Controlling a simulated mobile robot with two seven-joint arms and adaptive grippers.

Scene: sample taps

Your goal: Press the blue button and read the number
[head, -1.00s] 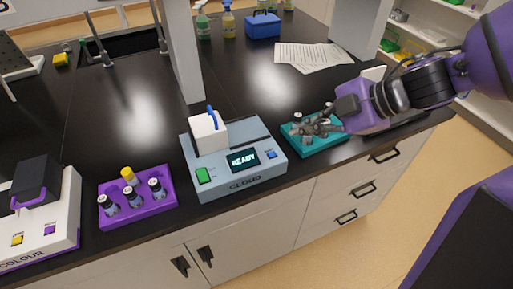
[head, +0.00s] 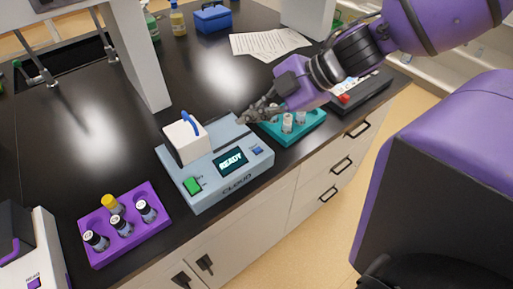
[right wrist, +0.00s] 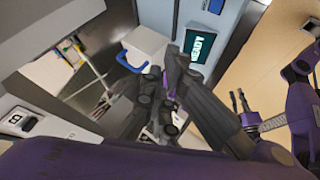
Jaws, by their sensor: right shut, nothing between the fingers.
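The grey-blue device (head: 205,195) labelled CLOUD stands on the dark bench in the head view. Its display (head: 231,162) reads READY. The blue button (head: 257,150) is right of the display, and a green button (head: 192,185) is to its left. My right gripper (head: 243,120) is shut and empty, its tips above the device's back right corner, apart from the blue button. In the right wrist view the blue button (right wrist: 214,5) shows at the top edge, beyond the fingers (right wrist: 163,68).
A teal rack (head: 309,132) with vials stands right of the device, under my right gripper. A purple rack (head: 150,228) with several vials is to the left. A white lid block with a blue handle (head: 186,138) rises on the device. Papers (head: 270,43) lie behind.

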